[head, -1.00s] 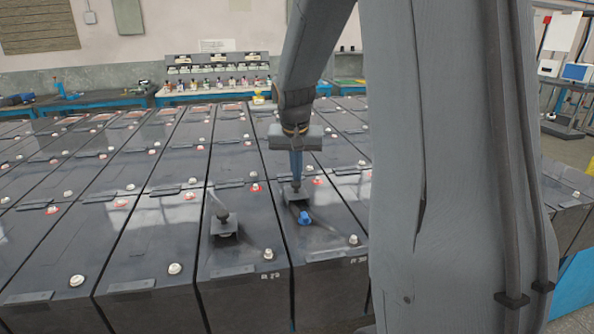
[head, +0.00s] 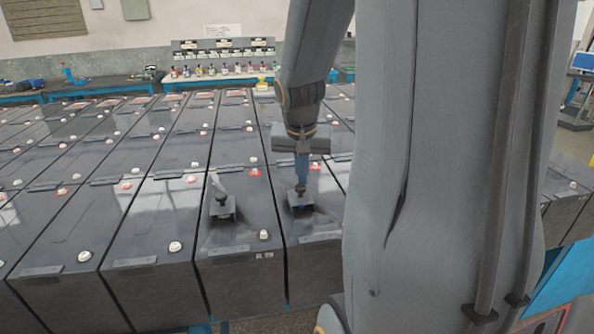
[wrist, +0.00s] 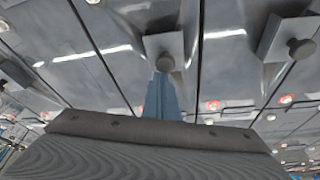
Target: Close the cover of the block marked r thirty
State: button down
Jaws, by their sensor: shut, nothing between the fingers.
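My gripper (head: 301,184) is shut and empty, its blue fingers pointing down at the knob on a grey cover plate (head: 303,212). This plate is on the black block (head: 315,240) right of the one with a legible "R" label. The plate looks flat on the block top, with no blue part showing beside it. In the wrist view the fingertips (wrist: 163,80) are just by the knob of this cover (wrist: 160,44); I cannot tell if they touch. My arm hides the spot where this block's mark would show.
The neighbouring block on the left (head: 240,235) has a similar cover with a knob (head: 222,207), also at the right in the wrist view (wrist: 272,38). Rows of black blocks with white and red caps fill the bench. Bottles (head: 222,69) stand on a shelf behind.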

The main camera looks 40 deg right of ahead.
jog(key=shift+s+a+f, duration=0.2)
jog(key=shift+s, duration=0.05)
jog(key=w+d, duration=0.1)
jog(key=w+d+r, duration=0.1)
jog(key=w+d, duration=0.1)
jog(key=shift+w, duration=0.25)
jog(key=b+v, duration=0.1)
jog(key=v, duration=0.8)
jog(key=shift+r, duration=0.25)
jog(key=shift+s, duration=0.1)
